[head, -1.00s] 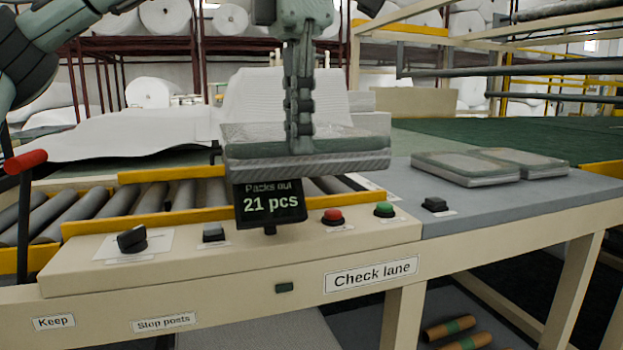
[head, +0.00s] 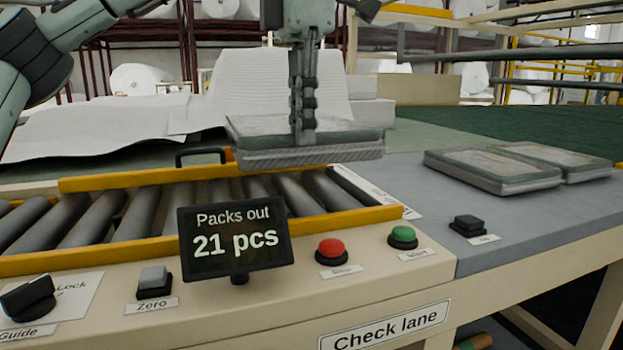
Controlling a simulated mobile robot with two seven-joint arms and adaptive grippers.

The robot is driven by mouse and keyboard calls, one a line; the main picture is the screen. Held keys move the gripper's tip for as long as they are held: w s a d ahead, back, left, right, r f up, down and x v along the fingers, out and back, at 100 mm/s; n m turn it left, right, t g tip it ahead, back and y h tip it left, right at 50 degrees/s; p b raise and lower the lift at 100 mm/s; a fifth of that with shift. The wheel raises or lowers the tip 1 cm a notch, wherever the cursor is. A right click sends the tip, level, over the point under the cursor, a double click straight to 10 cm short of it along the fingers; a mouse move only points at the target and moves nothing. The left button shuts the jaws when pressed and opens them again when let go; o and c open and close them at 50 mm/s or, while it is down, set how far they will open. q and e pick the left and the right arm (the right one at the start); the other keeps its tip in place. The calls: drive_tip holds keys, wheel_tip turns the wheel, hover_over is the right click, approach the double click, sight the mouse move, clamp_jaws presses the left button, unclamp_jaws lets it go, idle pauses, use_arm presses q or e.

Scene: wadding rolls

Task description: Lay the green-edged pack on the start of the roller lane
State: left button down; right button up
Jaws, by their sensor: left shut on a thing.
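My left gripper (head: 303,138) is shut on a flat pack (head: 352,142) with a dull green edge and a pale wrapped top. It holds the pack roughly level, and its fingers hide part of the pack's middle. The pack appears above the right end of the roller lane (head: 138,212), with its right part toward the grey table; the exact gap below it cannot be told. The lane has grey rollers between yellow side rails. My right gripper is not in view.
Two similar packs (head: 490,171) lie on the grey table top (head: 420,170) at right. A "Packs out 21 pcs" display (head: 236,238) stands in front of the lane, beside a red button (head: 330,250) and a green button (head: 403,236). A dark handle (head: 203,153) rises behind the lane.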

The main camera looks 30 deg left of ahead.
use_arm(q)
drive_tip(key=w+f, duration=0.1)
drive_tip(key=w, duration=0.1)
drive_tip(key=w+a+f, duration=0.1)
drive_tip(key=w, duration=0.1)
drive_tip(key=w+a+f, duration=0.1)
drive_tip(key=w+f, duration=0.1)
drive_tip(key=shift+w, duration=0.3)
drive_tip(key=shift+w+f, duration=0.2)
drive_tip(key=shift+w, duration=0.05)
drive_tip(key=shift+w+a+f, duration=0.1)
drive_tip(key=shift+f, duration=0.5)
wheel_tip(320, 180, down, 3)
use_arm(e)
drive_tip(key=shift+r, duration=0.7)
use_arm(q)
drive_tip(key=shift+f, duration=0.15)
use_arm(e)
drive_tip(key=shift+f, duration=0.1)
